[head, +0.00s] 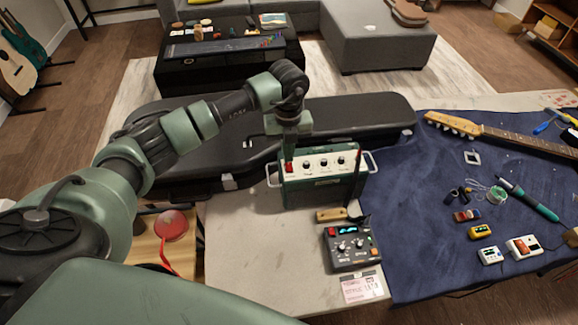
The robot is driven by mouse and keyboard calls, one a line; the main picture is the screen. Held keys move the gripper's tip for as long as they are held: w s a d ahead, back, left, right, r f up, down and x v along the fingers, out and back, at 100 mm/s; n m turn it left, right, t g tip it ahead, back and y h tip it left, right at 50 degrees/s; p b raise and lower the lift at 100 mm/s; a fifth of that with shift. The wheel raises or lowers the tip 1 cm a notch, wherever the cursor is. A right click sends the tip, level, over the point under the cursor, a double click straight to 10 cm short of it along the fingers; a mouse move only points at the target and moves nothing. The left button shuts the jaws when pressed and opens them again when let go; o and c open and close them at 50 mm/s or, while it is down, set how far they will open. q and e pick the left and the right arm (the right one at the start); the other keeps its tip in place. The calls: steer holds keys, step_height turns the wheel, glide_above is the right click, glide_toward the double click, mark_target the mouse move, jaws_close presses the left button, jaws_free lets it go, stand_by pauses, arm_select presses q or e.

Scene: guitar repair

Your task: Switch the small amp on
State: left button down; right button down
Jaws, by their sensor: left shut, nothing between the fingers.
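The small amp (322,190) is a dark green box with a white handle at each side, standing on the light worktop. Its pale control panel (335,160) has a few dark knobs and faces up. A red switch (288,167) is at the panel's left end. My left gripper (289,153) comes down from above with its fingers shut and empty, right at the red switch. I cannot tell whether it touches the switch, or which way the switch is set. My right gripper is not in view.
A dark device with a lit display (352,247) stands in front of the amp. A wooden-handled brush (333,214) lies between them. A black guitar case (350,110) is behind. A blue cloth (420,210) at right carries a guitar neck (500,134) and small tools. The worktop's front left is clear.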

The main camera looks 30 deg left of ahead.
arm_select(q)
steer(key=shift+f+b, duration=0.65)
steer(key=shift+f, duration=0.25)
stand_by(0.6)
steer(key=shift+r+p, duration=2.4)
steer(key=shift+r, duration=1.15)
steer(key=shift+f, duration=0.15)
